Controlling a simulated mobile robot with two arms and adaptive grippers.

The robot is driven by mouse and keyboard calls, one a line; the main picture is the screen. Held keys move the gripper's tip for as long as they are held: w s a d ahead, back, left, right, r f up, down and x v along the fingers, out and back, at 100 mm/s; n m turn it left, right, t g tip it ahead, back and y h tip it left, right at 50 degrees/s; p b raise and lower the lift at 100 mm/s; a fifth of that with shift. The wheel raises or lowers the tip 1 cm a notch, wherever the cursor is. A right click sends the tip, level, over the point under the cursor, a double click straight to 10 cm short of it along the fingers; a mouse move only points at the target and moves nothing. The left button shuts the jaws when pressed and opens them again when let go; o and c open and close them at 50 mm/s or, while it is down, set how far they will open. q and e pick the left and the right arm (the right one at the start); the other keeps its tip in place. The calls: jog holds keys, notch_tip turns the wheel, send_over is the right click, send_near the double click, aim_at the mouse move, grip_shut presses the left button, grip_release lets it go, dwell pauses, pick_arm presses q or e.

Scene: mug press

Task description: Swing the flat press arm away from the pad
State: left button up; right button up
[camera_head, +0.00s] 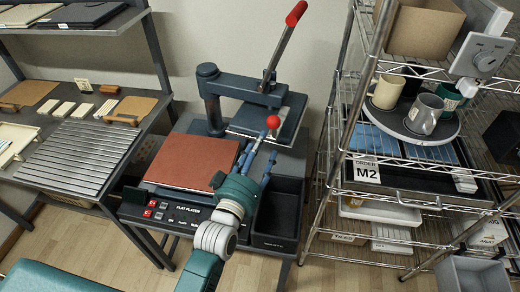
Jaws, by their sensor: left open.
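The flat press arm (245,87) is dark blue-grey and reaches right from its round post (209,90). Its flat plate (288,126) hangs to the right of the pad, not above it. A red ball knob (298,98) shows at the plate. The reddish-brown pad (190,160) lies uncovered on the flat platen base. My left gripper (271,144) is open, its fingers pointing up the picture, in front of the plate and right of the pad. It overlaps part of the plate in the picture; I cannot tell whether they touch. My right gripper is not in view.
A lever (284,45) with a red grip rises above the press arm. A black bin (279,207) is right of the control panel (178,212). A wire rack (345,110) with mugs on a round tray stands close at right. A ribbed bench (76,157) is at left.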

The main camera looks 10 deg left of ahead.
pick_arm(q)
jog(key=shift+a+f, duration=0.1)
jog(key=shift+f, duration=0.1)
jog(key=c, duration=0.7)
jog(key=shift+a+f+b, duration=0.25)
jog(key=shift+f+b, duration=0.05)
jog(key=shift+b, duration=0.1)
jog(key=c, duration=0.4)
jog(key=a+f+n+h+b, duration=0.2)
jog(key=a, duration=0.1)
jog(key=a+n+h+b, duration=0.1)
jog(key=shift+s+a+f+n+g+b, duration=0.3)
jog(key=shift+s+f+n, duration=0.1)
grip_shut()
jog(key=shift+a+n+g+h+b, duration=0.5)
jog(key=shift+a+n+h+b, duration=0.65)
jog(key=shift+a+n, duration=1.35)
jog(key=s+d+p+x, duration=0.1)
jog(key=p+x, duration=0.3)
jog(key=x, duration=0.8)
jog(key=shift+w+d, duration=0.15)
jog(key=shift+d, duration=0.65)
